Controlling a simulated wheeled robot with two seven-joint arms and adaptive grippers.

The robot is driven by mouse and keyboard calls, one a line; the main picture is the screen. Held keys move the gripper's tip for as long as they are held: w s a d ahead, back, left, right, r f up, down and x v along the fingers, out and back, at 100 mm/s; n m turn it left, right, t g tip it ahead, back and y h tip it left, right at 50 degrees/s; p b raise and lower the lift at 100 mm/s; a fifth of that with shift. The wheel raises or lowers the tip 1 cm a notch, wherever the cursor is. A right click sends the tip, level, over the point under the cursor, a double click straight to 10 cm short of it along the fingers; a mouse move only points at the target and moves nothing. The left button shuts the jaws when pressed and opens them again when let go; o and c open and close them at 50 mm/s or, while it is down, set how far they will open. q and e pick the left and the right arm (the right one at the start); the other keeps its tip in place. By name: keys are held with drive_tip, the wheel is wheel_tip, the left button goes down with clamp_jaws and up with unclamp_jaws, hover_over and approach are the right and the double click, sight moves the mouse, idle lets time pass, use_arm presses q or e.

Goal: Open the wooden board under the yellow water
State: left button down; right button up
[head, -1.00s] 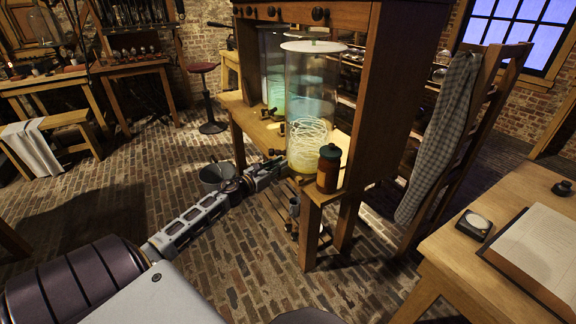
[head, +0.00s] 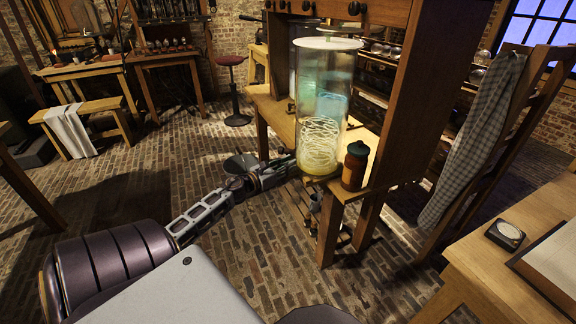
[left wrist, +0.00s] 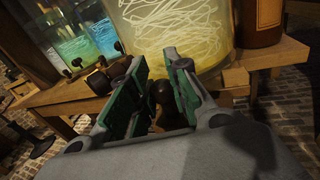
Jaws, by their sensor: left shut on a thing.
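The tall glass jar with yellow liquid (head: 318,165) and pale coiled threads stands on the wooden bench (head: 264,108). It fills the top of the left wrist view (left wrist: 170,45). My left gripper (head: 288,166) reaches the bench edge just below and left of this jar. In the left wrist view its green-padded fingers are closed around a dark round knob (left wrist: 160,92) in front of the jar's base. The fingers hide part of the knob and whatever it is fixed to. I cannot make out a separate wooden board there. My right gripper is out of view.
A brown bottle with a green cap (head: 354,167) stands right of the jar. Jars with green and blue liquid (left wrist: 92,38) and more dark taps (left wrist: 98,82) are to the left. A table with a book (head: 552,260) is at right. Brick floor lies open at left.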

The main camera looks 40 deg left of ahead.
use_arm(q)
drive_tip(key=c, duration=1.3)
unclamp_jaws()
drive_tip(key=shift+a, duration=0.1)
drive_tip(key=shift+s, duration=0.15)
drive_tip(key=s+a, duration=0.1)
drive_tip(key=s, duration=1)
drive_tip(key=shift+s+a, duration=0.25)
drive_tip(key=shift+s, duration=0.1)
drive_tip(key=shift+w, duration=0.1)
